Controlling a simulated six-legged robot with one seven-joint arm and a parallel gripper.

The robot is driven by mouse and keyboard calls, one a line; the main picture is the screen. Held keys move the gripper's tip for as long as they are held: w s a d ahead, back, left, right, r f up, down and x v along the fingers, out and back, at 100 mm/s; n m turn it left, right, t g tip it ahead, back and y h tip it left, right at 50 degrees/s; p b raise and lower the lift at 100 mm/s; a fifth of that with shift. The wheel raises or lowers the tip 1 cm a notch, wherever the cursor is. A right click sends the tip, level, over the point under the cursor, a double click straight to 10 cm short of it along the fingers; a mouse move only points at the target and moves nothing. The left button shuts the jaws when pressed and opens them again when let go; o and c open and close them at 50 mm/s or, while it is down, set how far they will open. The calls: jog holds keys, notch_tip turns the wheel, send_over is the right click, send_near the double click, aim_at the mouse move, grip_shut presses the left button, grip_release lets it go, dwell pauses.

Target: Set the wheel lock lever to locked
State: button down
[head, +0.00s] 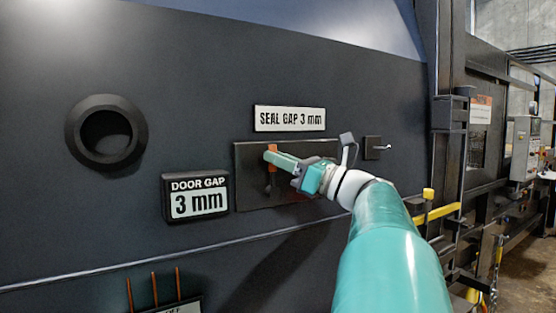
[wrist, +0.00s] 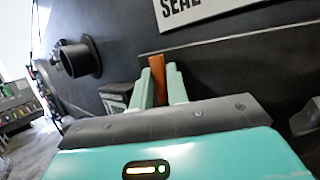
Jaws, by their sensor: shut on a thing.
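The orange lever (head: 271,151), which I take to be the wheel lock lever, stands roughly upright on a dark rectangular plate (head: 250,193). My gripper (head: 272,158) reaches in from the right and is shut on this lever. In the wrist view the lever (wrist: 157,72) shows between the two pale green fingers of my gripper (wrist: 161,84), its top above them. A small dark part hangs on the plate below the lever. The lever's lower end is partly hidden by the fingers. I see no readable lock marking.
A "SEAL GAP 3 mm" sign (head: 289,118) is above the plate. A "DOOR GAP 3 mm" display (head: 196,198) is at its lower left. A round black port (head: 105,132) sticks out at the left. A small latch (head: 376,148) is to the right, near my wrist.

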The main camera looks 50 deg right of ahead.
jog(key=c, duration=1.4)
grip_release()
jog(key=shift+s+d, duration=0.1)
jog(key=shift+c, duration=0.2)
jog(key=shift+o, duration=0.4)
jog(key=v, duration=1.3)
jog(key=shift+s+f, duration=0.2)
jog(key=shift+s, duration=0.05)
